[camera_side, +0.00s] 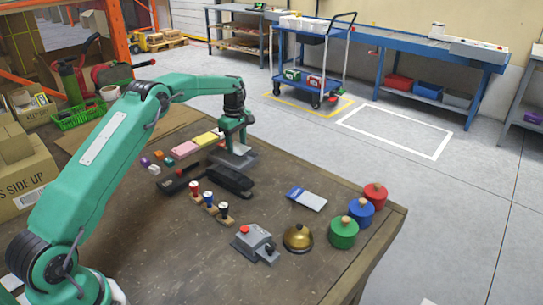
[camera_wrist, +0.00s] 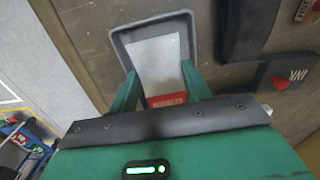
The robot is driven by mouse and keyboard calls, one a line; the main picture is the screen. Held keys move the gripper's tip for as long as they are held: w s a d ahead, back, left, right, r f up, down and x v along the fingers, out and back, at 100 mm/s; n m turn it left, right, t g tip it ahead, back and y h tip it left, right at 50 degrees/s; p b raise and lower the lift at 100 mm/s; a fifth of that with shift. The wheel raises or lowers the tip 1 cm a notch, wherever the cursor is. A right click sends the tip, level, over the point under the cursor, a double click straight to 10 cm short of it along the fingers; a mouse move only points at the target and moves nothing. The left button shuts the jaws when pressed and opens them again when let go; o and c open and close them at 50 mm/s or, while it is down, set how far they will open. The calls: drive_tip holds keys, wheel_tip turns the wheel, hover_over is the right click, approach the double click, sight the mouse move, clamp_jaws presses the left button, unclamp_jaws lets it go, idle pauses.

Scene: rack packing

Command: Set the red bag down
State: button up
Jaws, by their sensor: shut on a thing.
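My gripper (camera_side: 237,143) is at the far side of the table, pointing down over a shallow grey tray (camera_side: 245,163). In the wrist view my gripper (camera_wrist: 159,72) has its two green fingers on either side of a pale, flat-looking packet with a red lettered band (camera_wrist: 167,100), which I take for the red bag. My gripper is shut on it. The grey tray (camera_wrist: 122,38) frames the packet from beyond. In the side view the fingers mostly hide the bag, and I cannot tell whether it touches the tray floor.
A black elongated object (camera_side: 232,181) lies close in front of the tray. An ink pad (camera_wrist: 285,85), stampers (camera_side: 209,198), a grey device (camera_side: 255,243), a brass bell (camera_side: 298,239) and knobbed jars (camera_side: 343,234) stand nearer. A blue-white packet (camera_side: 307,199) lies on the right, with bare table around it.

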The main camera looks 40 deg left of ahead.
sight(237, 161)
drive_tip(key=shift+w+a+f, duration=0.1)
drive_tip(key=shift+a+f, duration=0.1)
drive_tip(key=shift+a, duration=0.2)
drive_tip(key=shift+f, duration=2.05)
drive_tip(key=o, duration=1)
drive_tip(key=shift+f, duration=0.1)
drive_tip(key=shift+c, duration=0.2)
wheel_tip(237, 161, up, 12)
drive_tip(key=shift+r, duration=0.15)
